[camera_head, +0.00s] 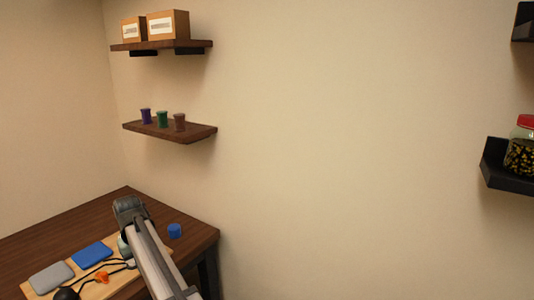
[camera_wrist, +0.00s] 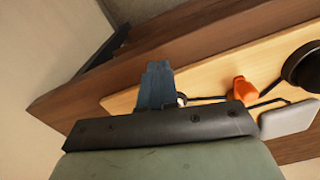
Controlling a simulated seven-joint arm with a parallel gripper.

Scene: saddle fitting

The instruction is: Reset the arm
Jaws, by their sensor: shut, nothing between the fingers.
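My gripper (camera_wrist: 158,66) shows in the wrist view with its blue-grey fingers together and nothing between them. It is over the wooden table (camera_wrist: 200,45), near the edge of a light wooden board (camera_wrist: 215,80). In the head view my arm reaches in from the bottom over the table (camera_head: 60,226) and the board (camera_head: 98,290). The fingers cannot be made out there, as my own arm links cover that spot.
The board holds a grey pad (camera_head: 52,277), a blue pad (camera_head: 92,255), an orange piece (camera_head: 102,277), a black round piece (camera_head: 66,293) and dark cords. A blue cup (camera_head: 174,231) stands right of my arm. Wall shelves hold boxes (camera_head: 168,25), small cups (camera_head: 162,119) and a jar (camera_head: 522,150).

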